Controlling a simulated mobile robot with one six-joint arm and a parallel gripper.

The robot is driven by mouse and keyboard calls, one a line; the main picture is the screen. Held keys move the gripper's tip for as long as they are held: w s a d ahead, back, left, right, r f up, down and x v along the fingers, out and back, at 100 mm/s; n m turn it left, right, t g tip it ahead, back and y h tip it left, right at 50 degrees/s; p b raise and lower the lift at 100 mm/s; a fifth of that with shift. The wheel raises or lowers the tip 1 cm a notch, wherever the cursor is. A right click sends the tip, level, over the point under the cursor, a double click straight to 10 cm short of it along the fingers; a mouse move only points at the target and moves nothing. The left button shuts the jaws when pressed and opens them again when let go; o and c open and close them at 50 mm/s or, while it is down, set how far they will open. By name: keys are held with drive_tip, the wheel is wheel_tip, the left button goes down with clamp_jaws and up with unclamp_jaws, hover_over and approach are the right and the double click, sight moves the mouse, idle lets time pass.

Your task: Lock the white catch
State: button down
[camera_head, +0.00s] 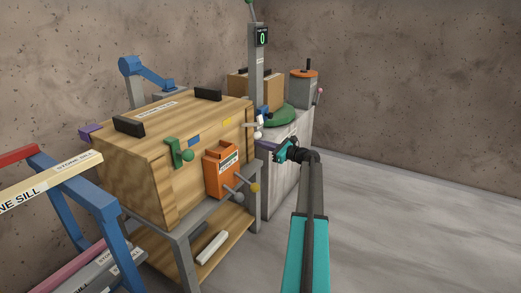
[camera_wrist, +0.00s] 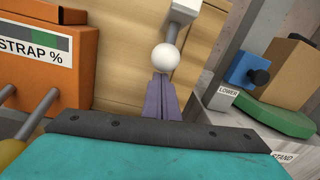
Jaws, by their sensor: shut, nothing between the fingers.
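The white catch (camera_head: 259,121) is on the right end of the wooden crate's front face. In the wrist view its round white knob (camera_wrist: 166,57) hangs below a pale block-shaped arm (camera_wrist: 185,10). My gripper (camera_wrist: 162,80) is shut and empty, its purple fingertips just below the knob in the picture. I cannot tell whether they touch it. In the head view my gripper (camera_head: 266,146) is at the crate's right front corner. The wooden crate (camera_head: 140,165) also carries a green catch (camera_head: 180,152) with a round knob on its front left.
An orange strap box (camera_head: 222,170) is at the crate's front, left of my gripper; it fills the left of the wrist view (camera_wrist: 45,55). Rods with round ends (camera_head: 240,191) stick out below it. A bench with a green disc (camera_head: 278,115) stands behind. Open floor lies right.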

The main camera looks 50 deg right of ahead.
drive_tip(key=shift+a+r+p, duration=0.15)
drive_tip(key=shift+r+p, duration=0.25)
idle(0.3)
